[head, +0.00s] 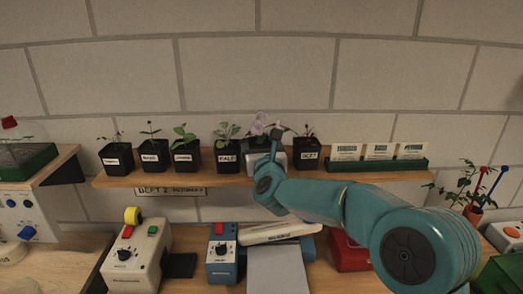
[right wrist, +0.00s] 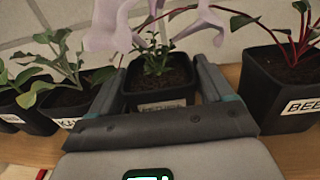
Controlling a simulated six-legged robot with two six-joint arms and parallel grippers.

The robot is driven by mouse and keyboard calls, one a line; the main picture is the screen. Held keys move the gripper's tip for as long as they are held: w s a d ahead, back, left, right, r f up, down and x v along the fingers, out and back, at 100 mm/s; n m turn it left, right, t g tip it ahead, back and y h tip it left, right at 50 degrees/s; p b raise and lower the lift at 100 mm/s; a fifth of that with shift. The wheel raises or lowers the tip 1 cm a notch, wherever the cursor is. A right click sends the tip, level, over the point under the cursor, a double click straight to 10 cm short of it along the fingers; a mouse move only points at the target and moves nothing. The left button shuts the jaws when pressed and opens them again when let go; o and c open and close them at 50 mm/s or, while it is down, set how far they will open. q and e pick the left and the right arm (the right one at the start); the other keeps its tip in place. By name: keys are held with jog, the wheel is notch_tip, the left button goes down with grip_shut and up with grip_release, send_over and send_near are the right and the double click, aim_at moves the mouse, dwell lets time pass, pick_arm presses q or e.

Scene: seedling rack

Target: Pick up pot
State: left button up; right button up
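A black pot (right wrist: 160,98) with a small green plant stands upright on the shelf. Its white label is partly hidden by my gripper. My right gripper (right wrist: 160,66) is open, with one finger on each side of this pot. I cannot tell whether the fingers touch it. In the head view my right gripper (head: 276,136) is in front of the row, between the kale pot (head: 228,156) and the beet pot (head: 309,153), hiding much of what is there. My left gripper is not in view.
The kale pot (right wrist: 67,103) and beet pot (right wrist: 275,90) stand close on either side. Pale purple petals (right wrist: 120,25) hang over the middle pot. More pots line the wooden shelf (head: 135,182) to the left. A green card holder (head: 375,165) is right. Devices stand on the bench below.

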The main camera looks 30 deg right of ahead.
jog(key=shift+s+d+r, duration=0.1)
jog(key=shift+s+r, duration=0.05)
jog(key=shift+s, duration=0.15)
jog(key=shift+w, duration=0.3)
jog(key=c, duration=0.7)
jog(key=shift+s, duration=0.1)
jog(key=shift+c, duration=0.3)
